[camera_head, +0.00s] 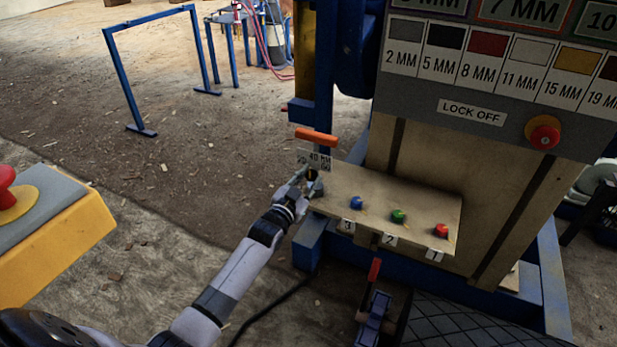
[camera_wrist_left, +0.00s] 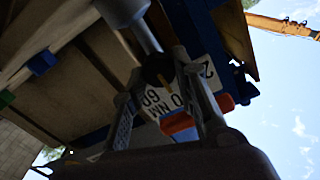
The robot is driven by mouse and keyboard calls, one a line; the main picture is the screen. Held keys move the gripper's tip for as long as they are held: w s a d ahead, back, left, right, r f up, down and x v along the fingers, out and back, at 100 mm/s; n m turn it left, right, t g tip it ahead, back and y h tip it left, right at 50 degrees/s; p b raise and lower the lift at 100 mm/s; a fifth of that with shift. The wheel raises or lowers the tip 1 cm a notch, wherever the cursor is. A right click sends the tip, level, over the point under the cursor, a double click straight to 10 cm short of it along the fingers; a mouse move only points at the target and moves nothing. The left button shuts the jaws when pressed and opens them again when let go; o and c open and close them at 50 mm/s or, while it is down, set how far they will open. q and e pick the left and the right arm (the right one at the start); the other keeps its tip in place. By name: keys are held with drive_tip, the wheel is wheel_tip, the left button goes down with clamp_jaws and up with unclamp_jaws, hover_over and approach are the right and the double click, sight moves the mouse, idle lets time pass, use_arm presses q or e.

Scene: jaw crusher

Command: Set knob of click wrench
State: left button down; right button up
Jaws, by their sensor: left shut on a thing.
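The black knob (camera_head: 312,174) with a yellow mark sits at the left end of the panel, below a white label (camera_head: 319,159) reading "40 NM". In the left wrist view the knob (camera_wrist_left: 157,70) lies between my fingertips, and the label (camera_wrist_left: 178,101) behind it also shows 60. My left gripper (camera_head: 311,179) is shut on the knob; its fingers (camera_wrist_left: 158,66) partly hide the label. An orange handle (camera_head: 316,137) shows just above the label in the head view. My right gripper is not in view.
Blue (camera_head: 356,203), green (camera_head: 398,216) and red (camera_head: 441,230) buttons stand right of the knob on the sloping panel (camera_head: 425,202). A red-handled device (camera_head: 374,270) stands below. A yellow box (camera_head: 60,245) is at left. Open floor lies beyond my left arm.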

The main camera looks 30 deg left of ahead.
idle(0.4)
use_arm(q)
drive_tip(key=c, duration=1.3)
unclamp_jaws()
drive_tip(key=shift+s, duration=0.15)
drive_tip(key=shift+s+f, duration=0.1)
drive_tip(key=shift+s, duration=0.2)
drive_tip(key=s, duration=1.1)
drive_tip(key=shift+s, duration=0.1)
